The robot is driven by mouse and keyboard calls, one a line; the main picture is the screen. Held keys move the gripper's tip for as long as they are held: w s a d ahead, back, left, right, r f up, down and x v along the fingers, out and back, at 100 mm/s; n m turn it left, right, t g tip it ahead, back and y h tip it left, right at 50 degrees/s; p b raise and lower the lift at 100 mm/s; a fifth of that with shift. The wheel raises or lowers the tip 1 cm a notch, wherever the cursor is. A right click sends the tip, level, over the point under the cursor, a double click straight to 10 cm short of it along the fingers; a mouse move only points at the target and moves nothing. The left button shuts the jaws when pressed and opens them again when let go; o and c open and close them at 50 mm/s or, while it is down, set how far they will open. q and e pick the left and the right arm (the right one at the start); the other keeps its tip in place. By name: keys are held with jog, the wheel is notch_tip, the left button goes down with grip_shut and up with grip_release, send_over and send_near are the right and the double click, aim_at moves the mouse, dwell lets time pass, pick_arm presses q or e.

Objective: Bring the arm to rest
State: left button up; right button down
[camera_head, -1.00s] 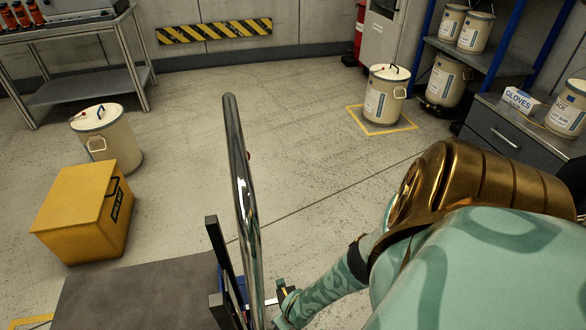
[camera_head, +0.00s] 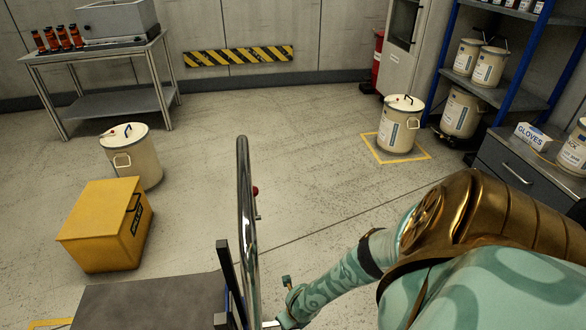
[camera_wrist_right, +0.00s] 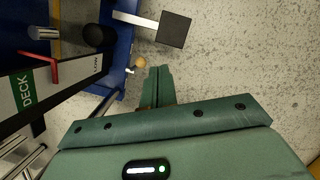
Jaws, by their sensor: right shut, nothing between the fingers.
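My right arm comes in from the right in the head view, with a bronze shoulder and a green forearm reaching down to the chrome handle (camera_head: 245,225). My right gripper (camera_wrist_right: 158,72) shows in the wrist view as green fingers closed together with nothing between them. It is beside a blue frame (camera_wrist_right: 122,75) and a panel marked DECK and LOW (camera_wrist_right: 50,92); whether it touches them I cannot tell. A white lever with a black square pad (camera_wrist_right: 173,29) lies just beyond the fingertips. My left gripper is not in view.
A dark flat deck (camera_head: 150,305) lies left of the handle. A yellow box (camera_head: 105,225) and a lidded drum (camera_head: 133,158) stand at left. Another drum (camera_head: 398,128) stands in a yellow floor square. Shelves and a grey cabinet (camera_head: 510,165) are at right. The middle floor is clear.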

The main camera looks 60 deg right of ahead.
dwell(0.4)
